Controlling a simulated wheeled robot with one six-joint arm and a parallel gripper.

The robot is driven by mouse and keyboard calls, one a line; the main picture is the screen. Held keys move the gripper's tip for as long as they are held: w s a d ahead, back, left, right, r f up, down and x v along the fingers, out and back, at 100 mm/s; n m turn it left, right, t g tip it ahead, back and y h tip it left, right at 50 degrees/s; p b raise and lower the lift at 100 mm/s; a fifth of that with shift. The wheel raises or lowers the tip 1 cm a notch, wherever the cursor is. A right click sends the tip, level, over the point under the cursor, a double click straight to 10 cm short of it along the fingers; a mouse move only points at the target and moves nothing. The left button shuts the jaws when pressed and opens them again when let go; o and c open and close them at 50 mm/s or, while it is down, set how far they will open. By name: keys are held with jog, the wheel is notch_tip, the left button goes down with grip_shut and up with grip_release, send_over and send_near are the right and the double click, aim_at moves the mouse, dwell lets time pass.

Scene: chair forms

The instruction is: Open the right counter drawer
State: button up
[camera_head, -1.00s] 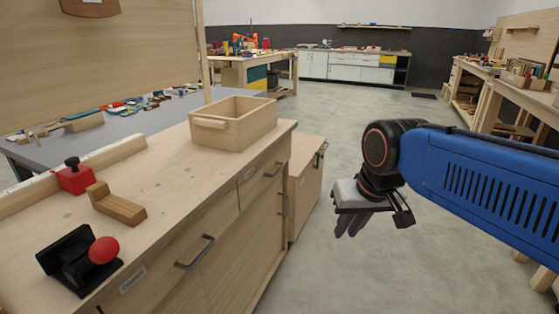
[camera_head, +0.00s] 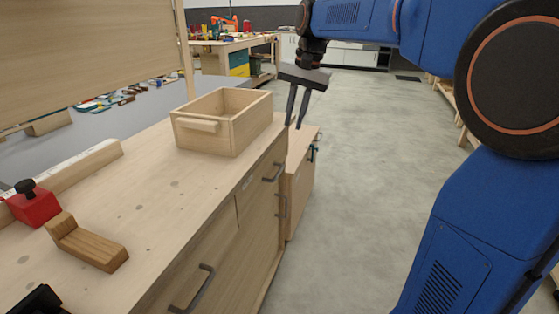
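The wooden counter (camera_head: 160,205) runs along the left, with two drawer fronts on its right-facing side. The right drawer (camera_head: 252,190) is the farther one and looks shut, with a dark bar handle (camera_head: 274,173). The nearer left drawer (camera_head: 185,262) also looks shut, with its own dark handle (camera_head: 193,291). My gripper (camera_head: 295,125) points down, beyond and above the right drawer's handle, close to the counter's far corner in the picture. Its two dark fingers show a gap between them, with nothing held. It does not appear to touch the handle.
An open wooden box (camera_head: 207,141) stands on the counter's far end. A wooden block (camera_head: 88,242) and a red clamp-like piece (camera_head: 33,206) lie nearer. A lower wooden cabinet (camera_head: 300,185) stands just past the counter. The grey floor (camera_head: 370,190) to the right is clear.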

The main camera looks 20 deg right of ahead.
aim_at(280, 171)
jog(key=w+a+f, duration=0.1)
jog(key=f, duration=0.4)
jog(key=w+a+f, duration=0.1)
jog(key=f, duration=0.5)
jog(key=w+a+f, duration=0.1)
jog(key=f, duration=0.5)
jog(key=shift+w, duration=0.1)
jog(key=shift+r, duration=0.1)
grip_shut()
